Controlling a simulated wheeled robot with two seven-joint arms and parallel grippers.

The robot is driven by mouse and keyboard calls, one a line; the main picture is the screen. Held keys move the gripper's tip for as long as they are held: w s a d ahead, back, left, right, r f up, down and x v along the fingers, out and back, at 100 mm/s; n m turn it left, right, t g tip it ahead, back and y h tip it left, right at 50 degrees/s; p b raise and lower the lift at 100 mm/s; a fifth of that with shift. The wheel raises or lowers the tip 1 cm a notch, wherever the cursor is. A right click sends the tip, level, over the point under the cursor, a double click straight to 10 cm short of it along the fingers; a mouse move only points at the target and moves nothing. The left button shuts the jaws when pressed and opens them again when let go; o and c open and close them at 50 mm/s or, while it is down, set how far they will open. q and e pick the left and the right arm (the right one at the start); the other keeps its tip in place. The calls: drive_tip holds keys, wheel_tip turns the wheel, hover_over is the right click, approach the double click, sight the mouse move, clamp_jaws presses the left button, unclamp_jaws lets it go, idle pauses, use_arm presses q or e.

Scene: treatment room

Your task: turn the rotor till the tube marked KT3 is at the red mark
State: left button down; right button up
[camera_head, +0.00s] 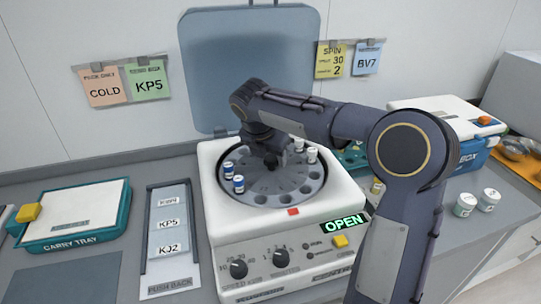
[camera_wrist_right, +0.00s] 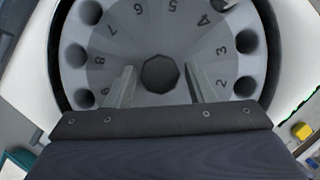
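The centrifuge (camera_head: 283,225) stands with its lid (camera_head: 250,60) up. I cannot read KT3 on any tube. The red mark (camera_head: 293,211) is on the front rim, with empty holes near it. My right gripper (camera_head: 271,161) is over the rotor's middle. In the right wrist view its open fingers (camera_wrist_right: 160,88) stand apart either side of the dark hub (camera_wrist_right: 160,74); contact cannot be told. My left gripper is out of view.
The display (camera_head: 344,222) reads OPEN. A carry tray (camera_head: 80,215) and a label rack (camera_head: 168,235) lie to the left. A white-lidded blue box (camera_head: 470,150) and two small jars (camera_head: 476,202) are at the right. The raised lid stands behind my right arm.

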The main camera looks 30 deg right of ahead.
clamp_jaws()
drive_tip(key=shift+r, duration=0.1)
drive_tip(key=shift+r+m+g+p, duration=0.1)
drive_tip(key=shift+m+g+p, duration=0.2)
drive_tip(key=shift+m+p, duration=0.6)
drive_tip(key=m+p, duration=0.2)
drive_tip(key=p, duration=0.1)
drive_tip(key=shift+w+a+g+h, duration=0.1)
drive_tip(key=shift+g+h, duration=0.2)
drive_tip(key=shift+g, duration=0.1)
drive_tip(key=shift+w+m+g+p, duration=0.1)
drive_tip(key=shift+m+g+p, duration=0.4)
drive_tip(key=shift+m+p, duration=0.85)
drive_tip(key=shift+w+m+g+p, duration=0.1)
drive_tip(key=shift+m+g+p, duration=0.4)
drive_tip(key=shift+m+p, duration=0.8)
drive_tip(key=shift+m+g+p, duration=0.8)
drive_tip(key=shift+m+p, duration=0.8)
drive_tip(key=shift+m, duration=0.55)
drive_tip(key=shift+w+d+m+g+y+p, duration=0.1)
drive_tip(key=shift+m+g+y+p, duration=0.25)
drive_tip(key=shift+m, duration=0.5)
drive_tip(key=shift+w+d+m+g+y+p, duration=0.15)
drive_tip(key=shift+m+y+p, duration=0.4)
drive_tip(key=shift+m, duration=0.3)
drive_tip(key=shift+s+m, duration=0.1)
drive_tip(key=shift+m, duration=0.5)
